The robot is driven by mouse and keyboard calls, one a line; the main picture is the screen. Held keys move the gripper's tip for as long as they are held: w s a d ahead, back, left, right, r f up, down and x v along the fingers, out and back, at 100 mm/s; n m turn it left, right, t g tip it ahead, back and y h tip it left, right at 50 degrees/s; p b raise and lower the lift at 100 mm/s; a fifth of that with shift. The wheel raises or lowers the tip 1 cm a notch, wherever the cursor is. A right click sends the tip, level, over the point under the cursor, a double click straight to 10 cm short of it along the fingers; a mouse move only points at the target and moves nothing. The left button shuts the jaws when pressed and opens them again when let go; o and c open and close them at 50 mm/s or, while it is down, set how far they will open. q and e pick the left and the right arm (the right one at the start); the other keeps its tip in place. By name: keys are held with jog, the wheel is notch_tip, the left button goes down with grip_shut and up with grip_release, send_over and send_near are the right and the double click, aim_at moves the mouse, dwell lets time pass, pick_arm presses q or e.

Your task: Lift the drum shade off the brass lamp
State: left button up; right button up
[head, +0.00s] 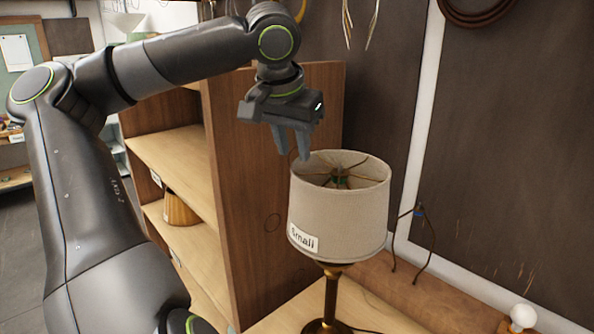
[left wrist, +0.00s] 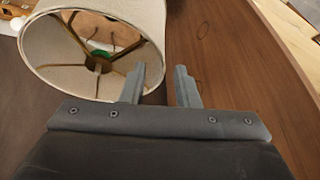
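The drum shade (head: 338,213) is cream fabric with a "Small" label and sits upright on the brass lamp (head: 333,295). Its open top shows thin spokes meeting at a central fitting. My left gripper (head: 292,157) is open and empty, pointing down just above the shade's left rim. In the left wrist view the shade (left wrist: 75,90) fills the upper left, and my left gripper (left wrist: 158,85) has its fingers apart at the rim's right side. I cannot tell whether a finger touches the rim. My right gripper is in neither view.
A wooden shelf unit (head: 272,200) stands close on the left of the lamp, holding a small amber shade (head: 180,208). A white bulb (head: 523,316) is at the lower right. A wire piece (head: 420,212) leans behind the lamp. Wires hang from the wall above.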

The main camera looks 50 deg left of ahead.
aim_at(295, 166)
pick_arm(q)
jog(key=x, duration=0.2)
jog(key=b+x, duration=0.1)
jog(key=x, duration=0.2)
jog(key=shift+s, duration=0.25)
jog(key=shift+w+a+f, duration=0.1)
jog(key=shift+w+f, duration=0.1)
jog(key=shift+f, duration=0.1)
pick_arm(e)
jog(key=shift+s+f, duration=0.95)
pick_arm(q)
jog(key=shift+s+r, duration=0.1)
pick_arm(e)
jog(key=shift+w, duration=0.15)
pick_arm(q)
grip_shut()
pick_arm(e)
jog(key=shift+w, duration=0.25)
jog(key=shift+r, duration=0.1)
